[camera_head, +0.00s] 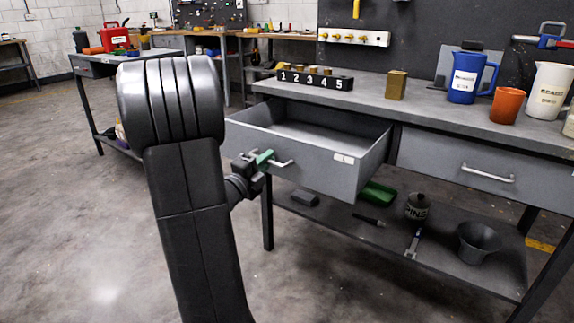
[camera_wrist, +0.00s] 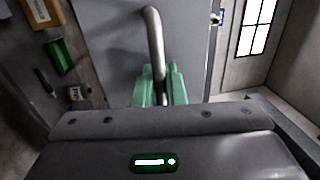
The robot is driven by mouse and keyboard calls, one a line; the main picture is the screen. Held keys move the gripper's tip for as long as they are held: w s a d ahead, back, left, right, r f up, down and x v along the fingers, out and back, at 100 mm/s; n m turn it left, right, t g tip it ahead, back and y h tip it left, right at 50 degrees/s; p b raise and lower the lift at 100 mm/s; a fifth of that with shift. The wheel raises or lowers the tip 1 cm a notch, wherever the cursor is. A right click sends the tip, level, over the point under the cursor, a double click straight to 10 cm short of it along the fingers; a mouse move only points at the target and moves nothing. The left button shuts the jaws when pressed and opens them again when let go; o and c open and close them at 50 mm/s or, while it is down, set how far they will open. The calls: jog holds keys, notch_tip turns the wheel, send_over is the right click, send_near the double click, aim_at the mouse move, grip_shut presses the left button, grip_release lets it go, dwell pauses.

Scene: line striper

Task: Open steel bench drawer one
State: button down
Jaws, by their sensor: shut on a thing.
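The left drawer (camera_head: 330,172) of the steel bench (camera_head: 440,110) stands pulled well out, and its bare inside shows. A small white label (camera_head: 344,158) is on its front; I cannot read it. My gripper (camera_head: 264,160), with green fingers, is at the bar handle on the drawer front. In the wrist view my green fingers (camera_wrist: 160,88) are shut around the metal handle (camera_wrist: 154,40), with the grey drawer front behind. My arm hides the floor to the left of the drawer.
A second drawer (camera_head: 460,170) at the right is shut. The bench top holds a number block (camera_head: 315,80), a brass block (camera_head: 396,85), a blue jug (camera_head: 466,78) and an orange cup (camera_head: 507,105). The lower shelf (camera_head: 340,235) holds a green tray (camera_head: 378,193) and a funnel (camera_head: 478,240). Floor in front is clear.

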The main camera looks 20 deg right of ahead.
jog(key=shift+r+v, duration=0.1)
jog(key=shift+v, duration=0.55)
jog(key=shift+r+v, duration=0.15)
jog(key=shift+v, duration=0.45)
jog(key=c, duration=1.9)
grip_release()
jog(key=shift+s+a, duration=0.1)
jog(key=p+v, duration=0.1)
jog(key=v, duration=1.2)
jog(key=shift+s+a+f+p, duration=0.1)
jog(key=shift+s+a+p, duration=0.05)
jog(key=shift+a+p, duration=0.2)
jog(key=shift+d, duration=0.1)
jog(key=b+x, duration=0.2)
jog(key=x, duration=1.1)
jog(key=shift+w+d, duration=0.25)
jog(key=shift+d, duration=0.1)
